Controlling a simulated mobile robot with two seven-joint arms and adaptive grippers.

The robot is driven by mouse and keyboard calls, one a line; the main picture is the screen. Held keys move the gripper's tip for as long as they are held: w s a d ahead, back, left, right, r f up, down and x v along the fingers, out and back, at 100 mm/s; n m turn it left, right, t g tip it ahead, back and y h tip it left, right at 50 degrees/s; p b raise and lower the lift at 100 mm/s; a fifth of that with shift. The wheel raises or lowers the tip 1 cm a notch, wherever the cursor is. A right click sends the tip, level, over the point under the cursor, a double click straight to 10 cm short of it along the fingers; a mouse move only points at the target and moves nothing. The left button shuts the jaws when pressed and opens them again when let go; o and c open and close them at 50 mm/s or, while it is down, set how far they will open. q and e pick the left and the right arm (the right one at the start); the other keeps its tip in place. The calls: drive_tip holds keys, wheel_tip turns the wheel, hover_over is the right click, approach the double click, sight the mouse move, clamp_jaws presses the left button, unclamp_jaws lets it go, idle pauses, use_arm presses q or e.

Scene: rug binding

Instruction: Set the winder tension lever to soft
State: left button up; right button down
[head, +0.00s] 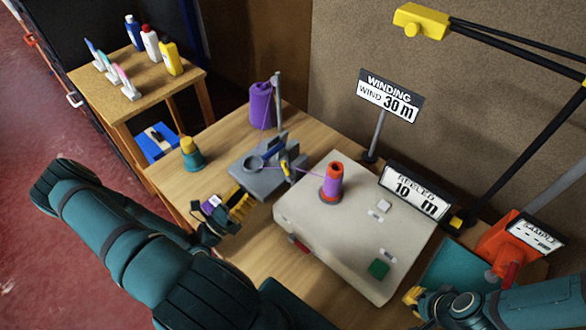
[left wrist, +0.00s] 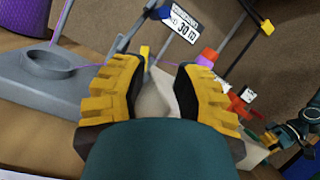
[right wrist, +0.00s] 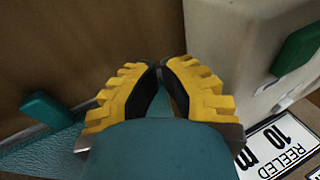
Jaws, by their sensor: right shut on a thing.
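The pale winder box (head: 350,245) carries a purple-wound spool (head: 333,182) with a red top. A red lever-like piece (head: 299,243) sits on its front left side. A grey thread unit (head: 262,178) with a ring stands left of it, with an upright yellow piece (head: 285,169); the yellow piece also shows in the left wrist view (left wrist: 144,54). I cannot read any soft marking. My left gripper (head: 236,205) is open and empty, in front of the grey unit, apart from it. My right gripper (right wrist: 160,68) is shut on a thin teal thing (right wrist: 177,92), partly hidden, beside the box.
Purple thread runs from a cone (head: 261,106) through the grey unit to the spool. Signs (head: 390,96) (head: 415,191) stand behind the box. An orange device (head: 508,245) and teal mat (head: 455,268) are at right. A teal-and-yellow bottle (head: 191,155) stands at left.

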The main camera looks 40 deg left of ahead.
sight(285, 168)
use_arm(q)
drive_tip(key=w+d+b, duration=0.1)
drive_tip(key=w+d, duration=0.1)
drive_tip(key=w, duration=1.1)
drive_tip(key=shift+w+f, duration=0.25)
drive_tip(key=shift+w, duration=0.1)
clamp_jaws()
